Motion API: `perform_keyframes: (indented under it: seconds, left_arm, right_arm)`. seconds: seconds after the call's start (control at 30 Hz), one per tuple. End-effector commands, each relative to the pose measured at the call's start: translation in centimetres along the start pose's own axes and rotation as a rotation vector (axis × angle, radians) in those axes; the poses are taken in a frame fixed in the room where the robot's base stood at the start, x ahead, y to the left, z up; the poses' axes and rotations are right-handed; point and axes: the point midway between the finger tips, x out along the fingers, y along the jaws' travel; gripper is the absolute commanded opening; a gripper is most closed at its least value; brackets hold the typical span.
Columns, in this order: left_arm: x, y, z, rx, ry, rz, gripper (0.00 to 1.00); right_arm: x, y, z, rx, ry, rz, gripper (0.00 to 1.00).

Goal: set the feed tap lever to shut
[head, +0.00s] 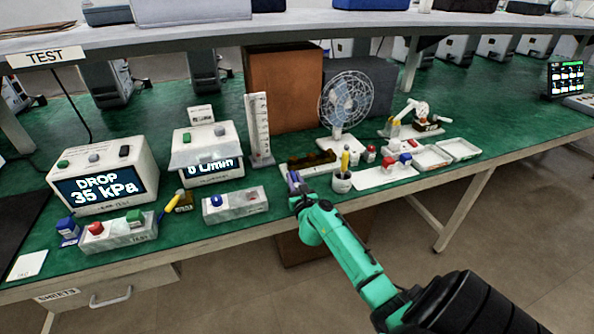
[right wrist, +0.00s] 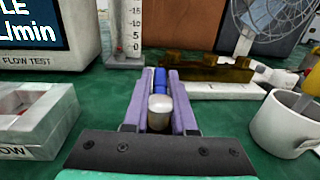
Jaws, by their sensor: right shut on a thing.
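A yellow lever (head: 167,210) with a small dark brass-coloured body (head: 184,201) stands between two grey fixtures on the green bench in the head view. It looks like the feed tap; the lever slants, and I cannot tell its marked setting. My right gripper (head: 293,181) is well to the right of it, near the bench's front edge. In the right wrist view its purple fingers (right wrist: 160,105) are shut on a small blue cylinder with a pale rounded end (right wrist: 160,106). My left gripper is not in view.
The drop display (head: 104,182) reads 35 kPa and the flow tester (head: 208,157) 0 L/min. A grey fixture (head: 238,207) lies between the lever and my right gripper. A white mug (head: 342,184) stands right of the gripper; a brown rack (head: 312,160) is behind.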

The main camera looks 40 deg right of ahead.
Motion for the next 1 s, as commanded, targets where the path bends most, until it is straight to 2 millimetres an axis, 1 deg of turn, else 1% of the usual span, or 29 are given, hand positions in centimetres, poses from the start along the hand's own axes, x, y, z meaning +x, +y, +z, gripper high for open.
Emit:
perform_keyframes:
  seconds: [0.03,0.13,0.23,0.4,0.6,0.8,1.0]
  left_arm:
    - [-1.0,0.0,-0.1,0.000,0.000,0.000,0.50]
    - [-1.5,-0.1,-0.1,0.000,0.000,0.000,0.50]
    - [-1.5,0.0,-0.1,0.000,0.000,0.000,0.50]
    - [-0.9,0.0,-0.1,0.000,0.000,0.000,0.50]
    - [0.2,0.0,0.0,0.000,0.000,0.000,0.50]
    - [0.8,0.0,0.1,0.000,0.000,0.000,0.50]
    - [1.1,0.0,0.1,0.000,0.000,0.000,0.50]
  right_arm:
    - [-0.1,0.0,0.3,-0.004,0.005,0.043,0.00]
    - [-0.1,0.4,0.1,-0.004,0.005,0.138,0.00]
    - [-0.1,0.7,-0.1,-0.003,0.004,0.231,0.00]
    - [-0.2,1.2,-0.4,-0.001,0.003,0.376,0.00]
    - [-0.5,1.7,-0.5,0.000,0.002,0.510,0.00]
    - [-0.7,2.1,-0.4,0.001,0.002,0.595,0.00]
    - [-0.7,2.2,-0.2,0.001,0.002,0.629,0.00]
